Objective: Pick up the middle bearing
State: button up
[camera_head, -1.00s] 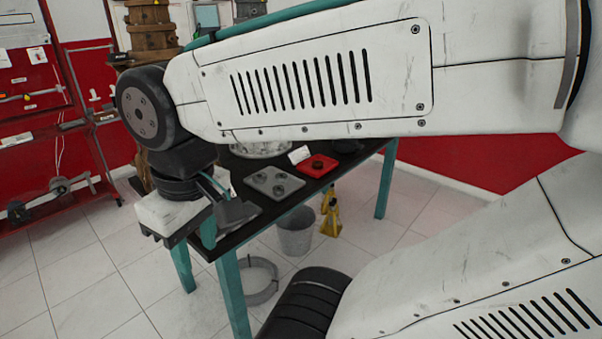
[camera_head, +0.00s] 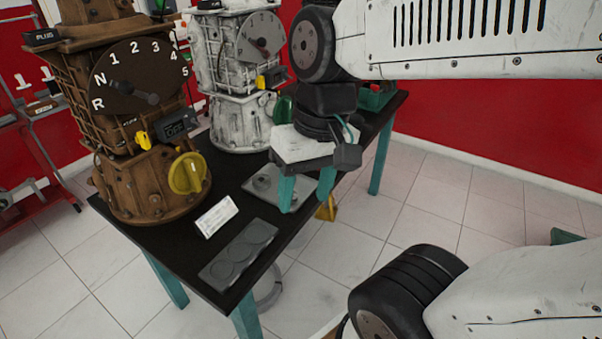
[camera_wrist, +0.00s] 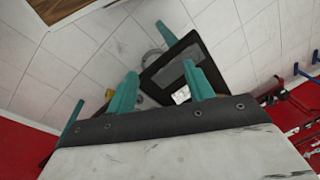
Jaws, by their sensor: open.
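A grey plate (camera_head: 252,190) lies on the dark table, partly hidden behind my gripper. Grey round parts, which look like bearings (camera_head: 262,183), show on it; which is the middle one I cannot tell. My gripper (camera_head: 306,196) has two teal fingers pointing down, spread apart with nothing between them. In the head view it hangs in front of the right part of this plate; its height above it is unclear. In the wrist view the fingers (camera_wrist: 160,70) are also apart, with the table and floor far below. No bearing is clear there.
A nearer grey plate with three round recesses (camera_head: 238,255) and a white card (camera_head: 215,216) lie on the table (camera_head: 165,240). A brown gearbox (camera_head: 140,110) and a white gearbox (camera_head: 238,120) stand behind, close to my arm's left. Open floor lies right.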

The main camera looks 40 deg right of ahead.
jog(key=w+d+f+m+t+y, duration=0.15)
jog(key=w+f+m+y, duration=0.25)
jog(key=w+m, duration=0.4)
jog(key=w+f+m+t+y, duration=0.25)
jog(key=w+m+y, duration=0.2)
jog(key=w, duration=0.65)
jog(key=w+d+f+m+t+h, duration=0.2)
jog(key=d+f+m, duration=0.4)
jog(key=d, duration=0.1)
jog(key=w+d+f+m+t+h, duration=0.1)
jog(key=w+d+f+m+t, duration=0.1)
jog(key=d+f+m, duration=0.4)
jog(key=w+d+f+m+t+h, duration=0.2)
jog(key=w+d+f+m, duration=0.2)
jog(key=d+f+m, duration=0.2)
jog(key=shift+w+d+f+t+h, duration=0.1)
jog(key=shift+d+f+t+h, duration=0.1)
jog(key=shift+d, duration=0.5)
jog(key=shift+d+f+t+h, duration=0.1)
jog(key=shift+d+t+h, duration=0.1)
jog(key=shift+d, duration=0.45)
jog(key=shift+x, duration=0.9)
jog(key=x, duration=0.5)
jog(key=shift+w+f, duration=0.3)
jog(key=c, duration=0.7)
